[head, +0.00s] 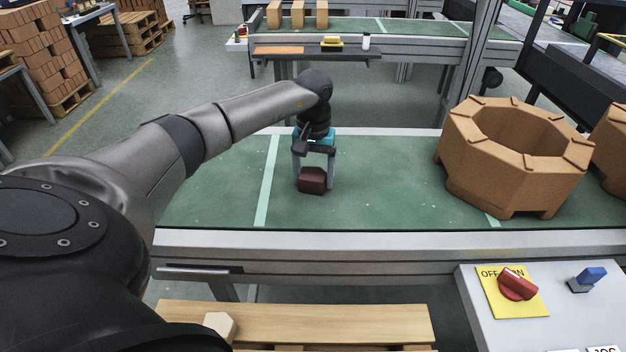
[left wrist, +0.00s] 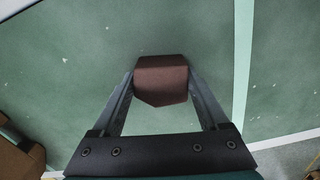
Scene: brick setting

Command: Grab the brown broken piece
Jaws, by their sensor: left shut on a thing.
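The brown broken piece (head: 312,181) is a small dark reddish-brown chunk over the green conveyor belt (head: 210,195), just right of a pale stripe. My left gripper (head: 314,178) points down from above and is shut on it, one finger on each side. In the left wrist view the piece (left wrist: 161,80) sits between the two fingertips (left wrist: 162,84), its pointed edge toward the palm. I cannot tell whether it still touches the belt. My right gripper is not in view.
A large octagonal brown block (head: 475,165) stands on the belt to the right, with another at the edge. In front are a control box with a red switch (head: 517,284) and a wooden plank (head: 300,322) holding a pale piece (head: 220,325). The belt's left part is clear.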

